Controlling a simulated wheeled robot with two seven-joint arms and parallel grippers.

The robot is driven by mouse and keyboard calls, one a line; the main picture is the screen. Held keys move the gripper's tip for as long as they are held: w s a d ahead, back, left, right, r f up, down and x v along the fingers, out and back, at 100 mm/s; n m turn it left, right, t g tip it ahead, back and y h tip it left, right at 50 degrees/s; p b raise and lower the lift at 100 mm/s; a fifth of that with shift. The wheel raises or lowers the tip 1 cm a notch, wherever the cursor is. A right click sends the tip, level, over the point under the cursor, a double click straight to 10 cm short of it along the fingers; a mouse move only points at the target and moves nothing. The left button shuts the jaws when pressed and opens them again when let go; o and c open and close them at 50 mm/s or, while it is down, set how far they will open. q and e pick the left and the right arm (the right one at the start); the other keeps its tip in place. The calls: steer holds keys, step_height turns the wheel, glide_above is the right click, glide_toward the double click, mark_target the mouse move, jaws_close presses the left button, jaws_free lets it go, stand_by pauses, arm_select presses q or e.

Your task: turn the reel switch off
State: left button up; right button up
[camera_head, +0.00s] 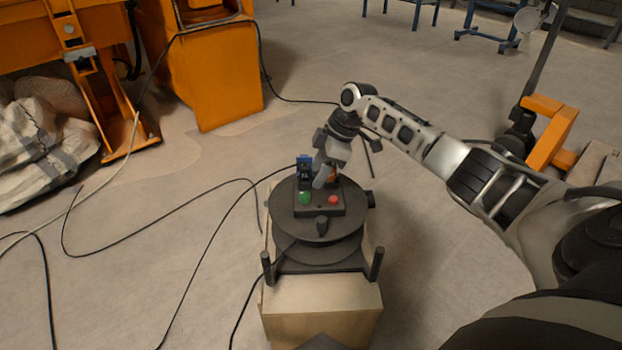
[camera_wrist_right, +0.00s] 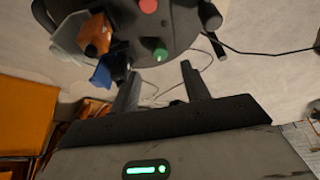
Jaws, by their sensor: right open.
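A dark cable reel (camera_head: 316,251) stands on a pale wooden box (camera_head: 322,308). On its top panel are a green button (camera_head: 305,198) at left and a red button (camera_head: 333,200) at right. In the right wrist view the green button (camera_wrist_right: 160,53) lies just beyond the gap between my fingertips, and the red button (camera_wrist_right: 148,5) is farther off at the top edge. My right gripper (camera_wrist_right: 160,70) is open and empty. In the head view it comes down over the back of the panel. I cannot tell whether it touches anything. My left gripper is not in view.
A blue plug (camera_head: 304,165) and an orange plug (camera_head: 333,171) stand at the panel's back, close to my right gripper. Black cables (camera_head: 170,237) trail over the floor at left. Orange machinery (camera_head: 212,75) and white sacks (camera_head: 38,150) stand at the back left.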

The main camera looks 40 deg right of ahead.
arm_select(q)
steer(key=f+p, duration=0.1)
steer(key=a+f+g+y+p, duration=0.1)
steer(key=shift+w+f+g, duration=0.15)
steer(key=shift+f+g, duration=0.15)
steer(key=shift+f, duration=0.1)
arm_select(e)
steer(key=v, duration=0.8)
steer(key=shift+r, duration=0.45)
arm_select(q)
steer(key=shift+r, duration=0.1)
